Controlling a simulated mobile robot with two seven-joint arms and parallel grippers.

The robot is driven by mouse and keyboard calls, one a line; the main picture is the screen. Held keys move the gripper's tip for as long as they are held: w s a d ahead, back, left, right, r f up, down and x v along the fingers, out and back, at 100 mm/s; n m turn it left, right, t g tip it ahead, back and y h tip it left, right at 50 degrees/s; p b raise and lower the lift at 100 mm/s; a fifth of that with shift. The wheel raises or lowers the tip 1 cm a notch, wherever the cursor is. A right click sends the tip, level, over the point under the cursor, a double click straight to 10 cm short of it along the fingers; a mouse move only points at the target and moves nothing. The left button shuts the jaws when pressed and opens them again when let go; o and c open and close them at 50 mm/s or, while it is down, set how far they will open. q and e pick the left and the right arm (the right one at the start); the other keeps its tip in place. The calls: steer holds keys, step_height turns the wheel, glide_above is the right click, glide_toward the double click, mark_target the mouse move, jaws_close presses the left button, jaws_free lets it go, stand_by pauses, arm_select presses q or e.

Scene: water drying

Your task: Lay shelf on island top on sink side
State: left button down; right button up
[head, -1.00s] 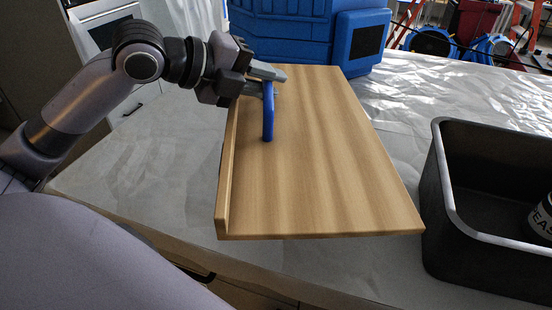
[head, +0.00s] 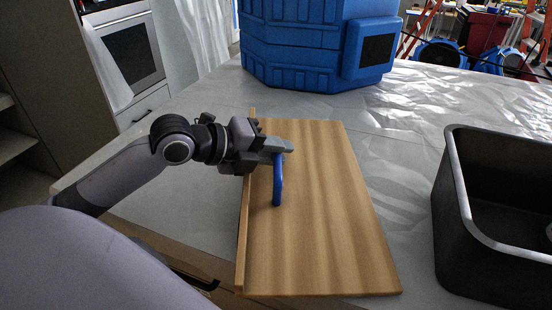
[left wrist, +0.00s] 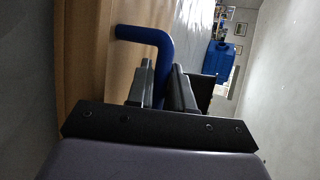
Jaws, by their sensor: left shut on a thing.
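The shelf (head: 325,225) is a light wooden board with a raised lip along its left edge and a blue handle (head: 277,185) on its face. My left gripper (head: 284,150) is shut on the blue handle. In the left wrist view the handle (left wrist: 160,42) runs down between the two fingers (left wrist: 163,90), with the board beside it. The shelf is over the front part of the island top (head: 400,160), which is covered in pale, wrinkled sheeting. I cannot tell whether the shelf touches it. My right gripper is not in view.
A black sink basin (head: 455,205) stands to the right of the shelf, with a gap between. A large blue case (head: 295,45) stands at the back of the island. An oven (head: 125,50) is at the back left. Sheeted surface is free behind the shelf.

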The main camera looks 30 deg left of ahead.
arm_select(q)
steer(key=shift+f, duration=0.8)
steer(key=c, duration=1)
jaws_free()
steer(key=shift+f, duration=0.15)
steer(key=shift+s, duration=0.1)
steer(key=shift+b+v, duration=0.45)
steer(key=shift+v, duration=5.5)
